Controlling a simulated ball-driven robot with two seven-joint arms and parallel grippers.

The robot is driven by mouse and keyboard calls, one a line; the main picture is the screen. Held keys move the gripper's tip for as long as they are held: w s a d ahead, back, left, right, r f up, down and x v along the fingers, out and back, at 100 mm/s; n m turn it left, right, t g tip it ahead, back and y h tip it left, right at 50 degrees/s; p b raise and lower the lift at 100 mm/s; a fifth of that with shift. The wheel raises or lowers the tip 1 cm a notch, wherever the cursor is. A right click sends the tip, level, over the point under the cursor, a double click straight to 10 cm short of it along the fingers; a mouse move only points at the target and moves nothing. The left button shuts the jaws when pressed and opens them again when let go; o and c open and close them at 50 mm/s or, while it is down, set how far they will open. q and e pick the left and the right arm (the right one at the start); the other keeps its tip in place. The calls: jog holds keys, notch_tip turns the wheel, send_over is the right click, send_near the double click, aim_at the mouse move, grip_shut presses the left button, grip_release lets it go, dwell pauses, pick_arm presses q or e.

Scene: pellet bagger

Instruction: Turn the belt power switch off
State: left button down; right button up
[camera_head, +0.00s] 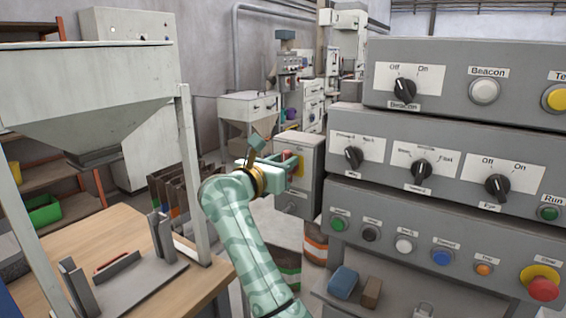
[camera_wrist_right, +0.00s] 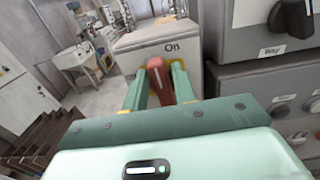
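The belt power switch looks to be the grey box (camera_head: 308,160) left of the control panels, with a yellow plate (camera_head: 299,166) and a red handle (camera_wrist_right: 160,82). In the right wrist view an "On" label stands above the handle, which is nearly upright and points towards it. My right gripper (camera_head: 284,163) is at the front of the box. In the wrist view its two green fingers (camera_wrist_right: 159,86) stand on either side of the handle, close against it, and look shut on it. The gripper hides part of the handle in the head view. My left gripper is not in view.
Stacked control panels (camera_head: 440,150) with knobs and buttons stand close at right, with a red stop button (camera_head: 543,288) low down. A hopper frame (camera_head: 188,165) and wooden table (camera_head: 135,245) stand at left. A blue block (camera_head: 343,282) lies on the shelf below the panels.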

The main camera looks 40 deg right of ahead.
jog(key=shift+f, duration=0.15)
grip_shut()
